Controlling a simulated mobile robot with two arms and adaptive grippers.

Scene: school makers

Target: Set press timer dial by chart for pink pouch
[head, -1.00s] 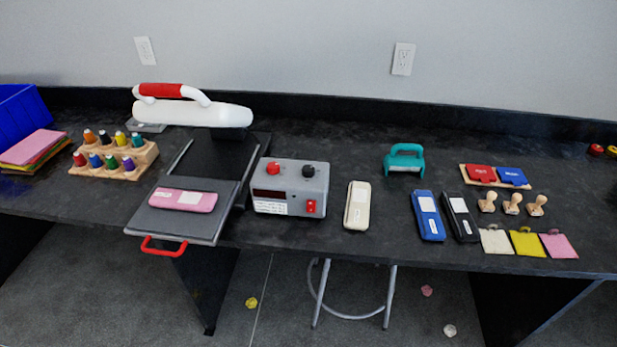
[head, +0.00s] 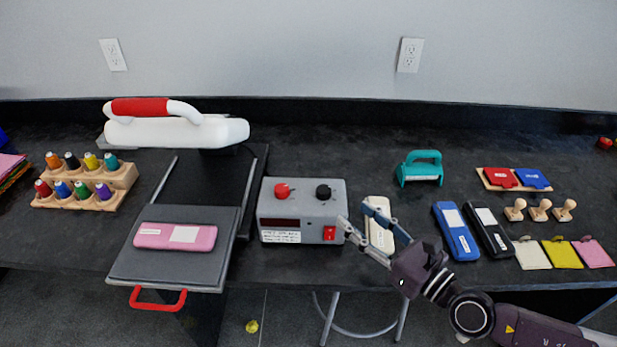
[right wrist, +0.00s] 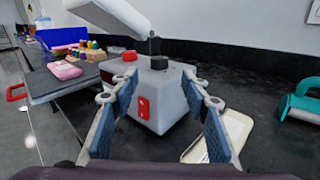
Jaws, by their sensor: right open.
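The pink pouch (head: 176,237) lies on the pulled-out tray of the heat press, left of the grey control box. The control box (head: 260,207) has a red knob (head: 282,190), a black knob (head: 323,192), a dark display, a red switch (head: 329,233) and a small white chart label (head: 281,237) too fine to read. My right gripper (head: 353,218) is open and empty at the right side of the box. In the right wrist view its spread fingers (right wrist: 162,110) frame the box, with the red switch between them. My left gripper is not in view.
A cream pouch (head: 379,228) lies under and behind my right fingers. Blue (head: 456,232) and black (head: 487,232) pouches, stamps and coloured tags are further right. A teal tool (head: 420,169) stands behind. The press's white upper arm (head: 175,132) is raised at left. Thread spools (head: 82,180) stand left.

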